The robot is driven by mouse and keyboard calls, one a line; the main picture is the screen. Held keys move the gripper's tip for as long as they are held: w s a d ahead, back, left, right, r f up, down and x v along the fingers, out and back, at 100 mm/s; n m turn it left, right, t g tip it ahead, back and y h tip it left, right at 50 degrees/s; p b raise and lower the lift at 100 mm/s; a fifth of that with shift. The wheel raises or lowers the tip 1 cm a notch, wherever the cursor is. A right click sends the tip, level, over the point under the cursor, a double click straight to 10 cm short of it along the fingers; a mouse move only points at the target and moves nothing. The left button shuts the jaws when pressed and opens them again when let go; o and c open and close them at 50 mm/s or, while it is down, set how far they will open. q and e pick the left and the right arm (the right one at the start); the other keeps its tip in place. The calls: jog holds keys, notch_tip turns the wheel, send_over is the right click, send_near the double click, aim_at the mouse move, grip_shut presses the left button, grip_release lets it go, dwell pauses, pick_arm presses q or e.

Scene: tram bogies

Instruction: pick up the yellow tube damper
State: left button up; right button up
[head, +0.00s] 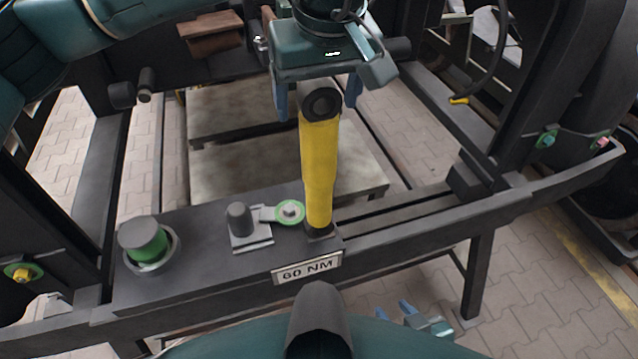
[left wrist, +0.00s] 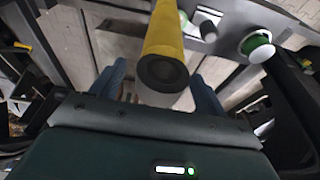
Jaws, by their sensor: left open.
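The yellow tube damper (head: 319,170) stands upright on the dark bench plate, with a black ring-shaped eye at its top end. My left gripper (head: 317,108) is above it, open, with one blue finger on each side of the damper's top end. In the left wrist view the damper (left wrist: 165,35) shows its dark round end between the open fingers (left wrist: 160,85), with gaps visible on both sides. My right gripper (head: 396,309) is low in the head view, apart from the damper, with its two blue fingertips apart and its body partly hidden.
Beside the damper are a green-ringed eye part (head: 290,211), a grey block with a knob (head: 240,222) and a green cylinder with a grey cap (head: 146,240). A "60 NM" label (head: 307,268) is on the bench front. Dark frame beams (head: 450,230) surround the area.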

pick_arm(q)
jog(key=shift+f, duration=0.35)
jog(key=shift+c, duration=0.3)
grip_shut()
dwell(0.4)
jog(key=shift+w+r, duration=0.1)
jog(key=shift+r, duration=0.05)
